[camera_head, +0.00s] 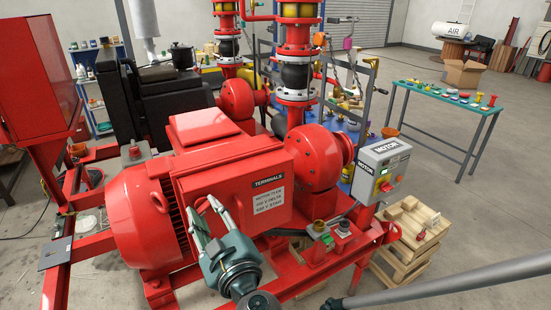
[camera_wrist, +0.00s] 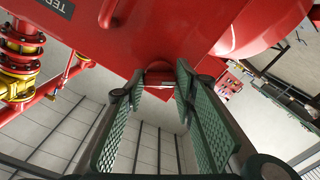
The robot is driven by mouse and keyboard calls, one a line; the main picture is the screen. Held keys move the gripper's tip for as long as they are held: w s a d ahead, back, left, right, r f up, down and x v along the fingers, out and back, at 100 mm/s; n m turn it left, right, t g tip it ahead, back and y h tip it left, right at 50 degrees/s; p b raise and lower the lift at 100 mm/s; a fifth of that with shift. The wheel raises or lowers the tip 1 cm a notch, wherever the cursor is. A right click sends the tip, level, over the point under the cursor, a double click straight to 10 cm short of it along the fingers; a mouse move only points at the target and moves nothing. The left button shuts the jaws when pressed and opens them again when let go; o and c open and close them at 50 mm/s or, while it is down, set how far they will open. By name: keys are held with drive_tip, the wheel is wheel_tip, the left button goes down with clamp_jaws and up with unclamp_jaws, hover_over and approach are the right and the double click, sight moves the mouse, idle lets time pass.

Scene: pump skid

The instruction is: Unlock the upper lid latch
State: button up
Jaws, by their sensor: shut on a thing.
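The red terminal box, labelled "TERMINALS" (camera_head: 268,182), sits on the side of the red motor (camera_head: 138,215) in the head view. My gripper (camera_head: 207,204) is at the left edge of its lid. In the wrist view the fingertips (camera_wrist: 159,78) stand on either side of a small red piece at the lid edge, which appears to be the upper lid latch (camera_wrist: 158,72). My gripper is shut on it. In the head view the fingers largely hide the latch, and its exact turn cannot be told. No lower latch shows clearly.
A grey "MOTOR" control box (camera_head: 382,168) stands right of the terminal box. Red pump piping (camera_head: 296,70) rises behind. A wooden crate (camera_head: 412,230) is at the right on the floor, and a green-topped table (camera_head: 445,97) stands farther back. Free space lies in front of the lid.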

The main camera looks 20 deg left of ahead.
drive_tip(key=n, duration=0.5)
drive_tip(key=shift+n+b, duration=0.3)
drive_tip(key=n, duration=0.5)
drive_tip(key=shift+n, duration=0.4)
drive_tip(key=o, duration=0.9)
drive_tip(key=shift+s, duration=0.1)
drive_tip(key=v, duration=1.1)
drive_tip(key=shift+s+d, duration=0.25)
drive_tip(key=shift+d, duration=0.05)
idle(0.4)
